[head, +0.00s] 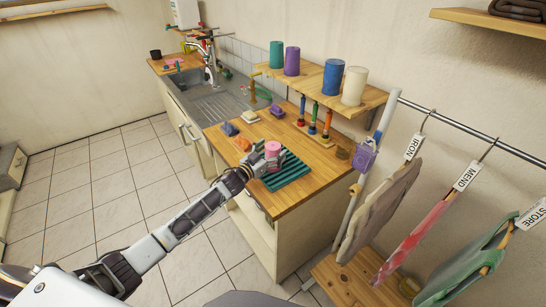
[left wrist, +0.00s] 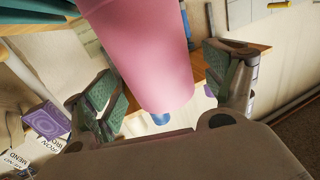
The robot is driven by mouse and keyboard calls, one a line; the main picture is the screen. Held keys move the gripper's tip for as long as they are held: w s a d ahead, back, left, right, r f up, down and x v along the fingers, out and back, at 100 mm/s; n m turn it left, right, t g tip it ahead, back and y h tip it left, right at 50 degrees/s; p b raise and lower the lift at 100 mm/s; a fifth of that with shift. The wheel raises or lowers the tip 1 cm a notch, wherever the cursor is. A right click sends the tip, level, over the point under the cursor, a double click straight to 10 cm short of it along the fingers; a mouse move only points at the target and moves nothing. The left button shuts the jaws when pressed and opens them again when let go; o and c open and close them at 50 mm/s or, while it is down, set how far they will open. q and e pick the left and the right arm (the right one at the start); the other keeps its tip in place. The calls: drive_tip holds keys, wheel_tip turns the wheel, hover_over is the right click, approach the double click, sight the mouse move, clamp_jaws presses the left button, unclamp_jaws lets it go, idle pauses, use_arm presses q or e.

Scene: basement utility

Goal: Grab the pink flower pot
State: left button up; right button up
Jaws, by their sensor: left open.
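The pink flower pot (head: 272,148) stands at the teal slatted rack on the wooden counter in the head view. In the left wrist view the pink pot (left wrist: 150,50) fills the upper middle, between the two green-padded fingers. My left gripper (head: 267,160) is at the pot, with its fingers on either side of it. The left gripper (left wrist: 165,95) is open, with a visible gap between the pot and the right finger. The pot's far side and base are partly hidden. My right gripper is not in view.
The teal rack (head: 286,174) lies under the gripper area. Sponges and a blue cloth-like item (head: 229,129) lie to the left. A shelf (head: 310,84) with several coloured canisters is above. A purple box (head: 364,157) and hanging garments (head: 380,210) are at right.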

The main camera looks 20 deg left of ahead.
use_arm(q)
drive_tip(key=shift+w+d, duration=0.15)
drive_tip(key=shift+w, duration=0.25)
drive_tip(key=c, duration=1.1)
drive_tip(key=shift+r, duration=0.15)
drive_tip(key=shift+c, duration=0.2)
drive_tip(key=shift+r, duration=4.85)
